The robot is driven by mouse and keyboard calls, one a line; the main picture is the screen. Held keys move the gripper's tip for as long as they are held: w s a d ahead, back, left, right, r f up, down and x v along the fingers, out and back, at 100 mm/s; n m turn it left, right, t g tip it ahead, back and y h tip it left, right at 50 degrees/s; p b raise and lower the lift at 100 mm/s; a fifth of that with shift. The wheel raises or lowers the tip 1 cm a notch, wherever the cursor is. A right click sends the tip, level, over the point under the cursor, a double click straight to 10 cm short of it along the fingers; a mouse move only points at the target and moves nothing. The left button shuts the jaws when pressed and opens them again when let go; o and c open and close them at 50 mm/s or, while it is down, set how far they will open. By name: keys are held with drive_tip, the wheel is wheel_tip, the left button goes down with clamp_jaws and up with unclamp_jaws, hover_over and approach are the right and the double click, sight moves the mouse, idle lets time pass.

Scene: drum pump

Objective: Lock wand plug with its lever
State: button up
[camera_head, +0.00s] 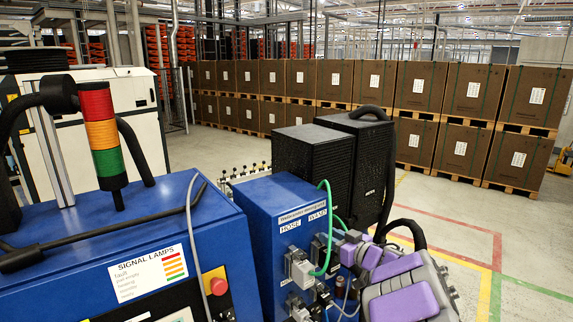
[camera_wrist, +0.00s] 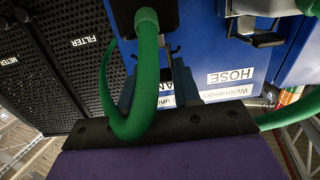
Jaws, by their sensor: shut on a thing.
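The blue pump cabinet (camera_head: 262,215) carries the labels HOSE and WAND. In the wrist view the dark wand plug (camera_wrist: 145,12), with a thick green cable (camera_wrist: 147,60), sits at the WAND position on the cabinet face. A small dark lever (camera_wrist: 172,48) shows beside the plug, partly hidden by the cable and fingers. My gripper (camera_wrist: 174,62) reaches up to it, and its fingers appear shut on this lever. The contact itself is not clear. In the head view my gripper (camera_head: 350,250) is at the cabinet's right side, its fingertips largely hidden among the connectors.
The HOSE socket (camera_wrist: 258,8) with its own black lever is close beside, also seen as a light connector (camera_head: 300,268). Black perforated boxes (camera_head: 310,160) stand behind the cabinet. A signal lamp (camera_head: 100,130) stands on the blue housing at left. Floor at right is free.

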drive_tip(key=shift+s+d+f+t+y+b, duration=0.1)
drive_tip(key=shift+f+t+y+b, duration=0.4)
drive_tip(key=shift+b, duration=0.6)
drive_tip(key=shift+r, duration=0.2)
drive_tip(key=o, duration=0.8)
drive_tip(key=p+v, duration=0.1)
drive_tip(key=v, duration=0.2)
drive_tip(key=r+p+v, duration=0.1)
drive_tip(key=p+v, duration=0.1)
drive_tip(key=v, duration=0.1)
drive_tip(key=r+p+v, duration=0.1)
drive_tip(key=v, duration=0.3)
drive_tip(key=shift+p, duration=0.3)
